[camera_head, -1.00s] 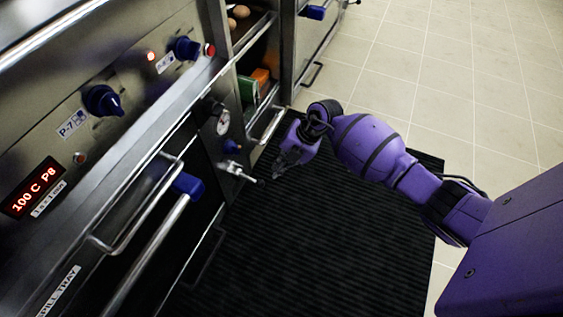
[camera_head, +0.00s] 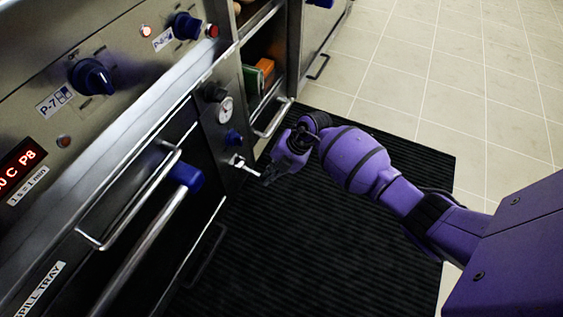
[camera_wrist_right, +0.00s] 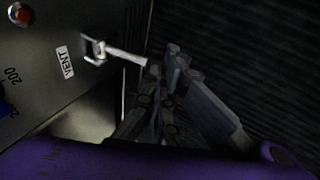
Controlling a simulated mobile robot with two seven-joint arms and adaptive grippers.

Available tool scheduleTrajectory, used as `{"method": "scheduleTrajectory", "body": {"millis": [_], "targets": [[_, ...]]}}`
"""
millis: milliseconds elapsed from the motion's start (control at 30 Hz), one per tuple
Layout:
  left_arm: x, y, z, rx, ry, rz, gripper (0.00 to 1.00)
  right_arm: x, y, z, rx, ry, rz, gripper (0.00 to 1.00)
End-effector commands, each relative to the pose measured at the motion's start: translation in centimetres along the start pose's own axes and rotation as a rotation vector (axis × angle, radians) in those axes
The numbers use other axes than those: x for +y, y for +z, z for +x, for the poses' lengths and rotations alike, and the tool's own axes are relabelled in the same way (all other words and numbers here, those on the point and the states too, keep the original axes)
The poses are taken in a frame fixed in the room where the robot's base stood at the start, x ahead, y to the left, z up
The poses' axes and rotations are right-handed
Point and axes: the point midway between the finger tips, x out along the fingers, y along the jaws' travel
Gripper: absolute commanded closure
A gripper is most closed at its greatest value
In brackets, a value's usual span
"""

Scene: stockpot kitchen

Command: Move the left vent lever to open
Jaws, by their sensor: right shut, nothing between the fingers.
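The vent lever (camera_head: 245,167) is a short pale metal handle on the lower part of the steel oven front. It sticks out from the panel toward my right gripper. It also shows in the right wrist view (camera_wrist_right: 123,53), beside a white VENT label (camera_wrist_right: 64,62). My right gripper (camera_head: 267,180) is shut and empty at the lever's free end. In the wrist view its fingers (camera_wrist_right: 170,62) are together, and the lever's end reaches them. I cannot tell whether they touch. My left gripper is out of view.
A long oven handle (camera_head: 150,240) with a blue end runs at left. An open compartment with boxes (camera_head: 262,70) is behind. A dark ribbed mat (camera_head: 330,240) covers the floor.

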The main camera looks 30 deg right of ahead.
Motion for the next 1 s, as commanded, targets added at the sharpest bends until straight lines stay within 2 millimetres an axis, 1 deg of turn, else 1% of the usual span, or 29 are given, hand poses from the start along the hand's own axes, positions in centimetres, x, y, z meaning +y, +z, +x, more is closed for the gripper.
{"method": "scheduleTrajectory", "body": {"millis": [133, 300, 400, 533, 833, 933, 1000], "targets": [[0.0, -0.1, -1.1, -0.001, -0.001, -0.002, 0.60, -0.3, -0.1, 0.3, 0.008, 0.055, -0.014, 1.00], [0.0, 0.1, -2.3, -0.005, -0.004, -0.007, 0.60, -0.9, 0.4, 1.1, -0.004, 0.120, -0.022, 1.00], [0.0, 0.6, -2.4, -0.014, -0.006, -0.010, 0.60, -1.3, 0.5, 2.1, -0.003, 0.123, -0.023, 1.00], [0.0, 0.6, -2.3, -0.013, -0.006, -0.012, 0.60, -1.3, 0.6, 2.3, -0.004, 0.125, -0.022, 1.00], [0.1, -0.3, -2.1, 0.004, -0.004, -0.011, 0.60, -1.4, 0.6, 2.1, -0.004, 0.124, -0.023, 1.00], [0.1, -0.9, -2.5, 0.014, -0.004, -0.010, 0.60, -1.6, 0.8, 1.2, -0.006, 0.123, -0.023, 1.00], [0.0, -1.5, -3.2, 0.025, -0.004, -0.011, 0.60, -1.9, 0.9, 0.1, -0.007, 0.123, -0.023, 1.00]]}}
